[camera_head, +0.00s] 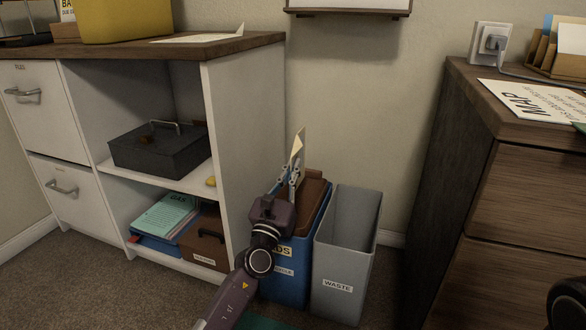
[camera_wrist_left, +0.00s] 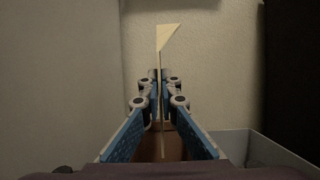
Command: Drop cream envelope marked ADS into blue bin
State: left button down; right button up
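The cream envelope (camera_head: 297,146) stands upright in my left gripper (camera_head: 292,180), above the blue bin (camera_head: 286,268). The left wrist view shows the envelope (camera_wrist_left: 165,38) nearly edge-on, with the fingertips (camera_wrist_left: 158,88) closed on it from both sides. Its marking cannot be read. The blue bin stands on the floor beside the white cabinet; its front label is partly covered by my left arm, with "DS" showing. Something brown (camera_head: 313,192) is at the bin's top. My right gripper is not visible; only a dark part of me shows at the lower right.
A grey bin labelled WASTE (camera_head: 338,286) stands open, close to the right of the blue bin. The white cabinet (camera_head: 243,150) rises to the left, holding a dark box (camera_head: 160,150). A wooden desk (camera_head: 520,190) is at the right.

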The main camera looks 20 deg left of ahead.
pick_arm(q)
jog(key=shift+f+b, duration=1.7)
jog(key=shift+f, duration=0.25)
jog(key=shift+f+b, duration=0.35)
jog(key=shift+f, duration=0.1)
jog(key=c, duration=2.1)
grip_release()
jog(key=shift+d+f, duration=0.1)
jog(key=shift+f, duration=0.1)
jog(key=v, duration=0.5)
jog(key=r+v, duration=0.1)
jog(key=v, duration=0.1)
jog(key=shift+s+f, duration=0.1)
jog(key=shift+s, duration=0.45)
